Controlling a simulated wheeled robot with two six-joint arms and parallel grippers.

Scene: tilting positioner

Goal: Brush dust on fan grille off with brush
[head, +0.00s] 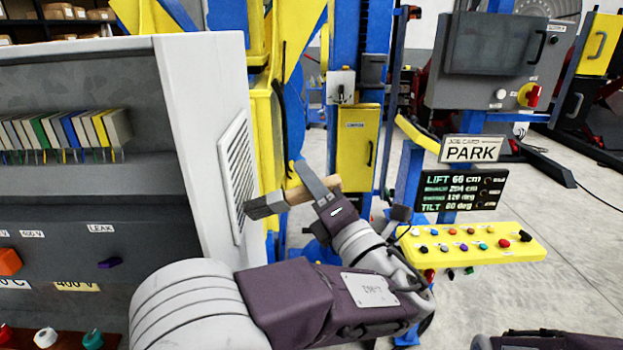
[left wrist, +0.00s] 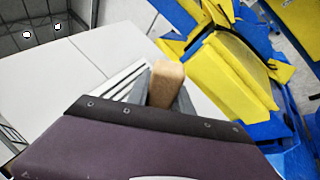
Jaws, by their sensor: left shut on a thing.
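The fan grille (head: 237,175) is a slatted white vent on the side of the white cabinet. Its slats partly show in the left wrist view (left wrist: 122,82). I cannot make out dust on it. My left gripper (head: 308,188) is shut on the brush's wooden handle (head: 327,184), right of the grille. The handle end also shows between the fingers in the left wrist view (left wrist: 167,80). The dark grey brush head (head: 266,205) points left, close to the grille's lower right edge; I cannot tell whether it touches. My right gripper is not in view.
The white cabinet (head: 190,100) has open shelves with several boards (head: 70,130) at left. A blue and yellow positioner (head: 357,140) stands behind my gripper. A yellow button panel (head: 472,246), a display (head: 462,190) and a PARK sign (head: 472,149) are at right.

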